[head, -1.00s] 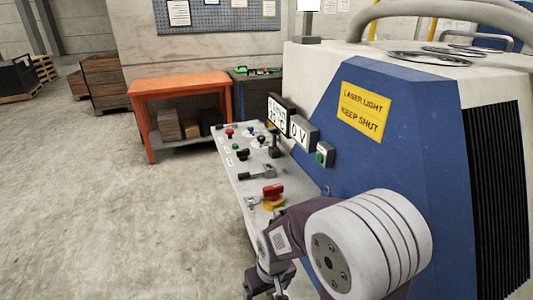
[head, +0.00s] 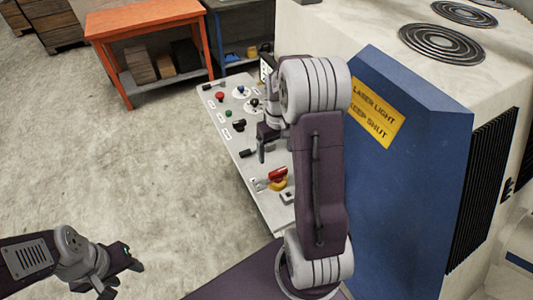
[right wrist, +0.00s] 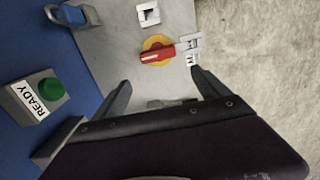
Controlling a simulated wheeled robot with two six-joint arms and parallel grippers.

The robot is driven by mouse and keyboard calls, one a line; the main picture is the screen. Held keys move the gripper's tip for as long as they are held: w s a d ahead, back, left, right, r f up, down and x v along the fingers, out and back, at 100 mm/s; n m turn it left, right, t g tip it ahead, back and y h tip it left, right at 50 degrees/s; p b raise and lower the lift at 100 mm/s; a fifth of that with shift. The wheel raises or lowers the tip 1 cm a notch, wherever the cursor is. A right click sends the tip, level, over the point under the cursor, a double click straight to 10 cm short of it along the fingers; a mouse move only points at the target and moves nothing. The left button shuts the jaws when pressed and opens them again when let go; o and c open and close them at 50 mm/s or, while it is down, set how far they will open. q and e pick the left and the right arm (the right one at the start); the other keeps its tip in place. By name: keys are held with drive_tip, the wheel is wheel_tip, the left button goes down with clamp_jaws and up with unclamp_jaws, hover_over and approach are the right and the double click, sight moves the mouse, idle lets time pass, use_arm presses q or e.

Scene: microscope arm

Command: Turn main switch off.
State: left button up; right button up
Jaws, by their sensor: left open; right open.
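The main switch (head: 277,178) has a red handle on a yellow round base, near the front end of the grey control panel (head: 262,207). In the right wrist view the switch (right wrist: 157,52) shows its red handle lying crosswise, with a grey metal piece at its right end. My right gripper (head: 262,153) is above the panel, behind the switch in the head view. In the right wrist view its open fingers (right wrist: 163,90) are empty, and the switch is ahead between them, apart from both. My left gripper (head: 123,277) is open and empty, over the floor at lower left.
A blue machine wall (head: 418,150) borders the panel on the right. Other buttons and knobs, such as a red one (head: 220,96), sit farther back. A green button (right wrist: 52,89) labelled READY is left in the wrist view. An orange table (head: 150,20) stands behind.

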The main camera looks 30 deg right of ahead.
sight(278, 171)
drive_tip(key=f, duration=0.2)
drive_tip(key=s+f, duration=0.1)
drive_tip(key=f, duration=0.2)
drive_tip(key=f+p, duration=0.1)
drive_tip(key=f, duration=0.1)
drive_tip(key=shift+s+a+f, duration=0.1)
drive_tip(key=shift+s+f, duration=0.4)
drive_tip(key=shift+f, duration=0.1)
drive_tip(key=shift+s+a+r, duration=0.1)
drive_tip(key=shift+s+r, duration=0.05)
drive_tip(key=shift+s, duration=0.3)
drive_tip(key=shift+w, duration=0.25)
drive_tip(key=c, duration=1)
use_arm(q)
drive_tip(key=s+r, duration=0.1)
drive_tip(key=s, duration=0.1)
drive_tip(key=shift+s+a+r, duration=0.1)
drive_tip(key=shift+s+r, duration=0.25)
drive_tip(key=shift+s, duration=0.05)
use_arm(e)
clamp_jaws()
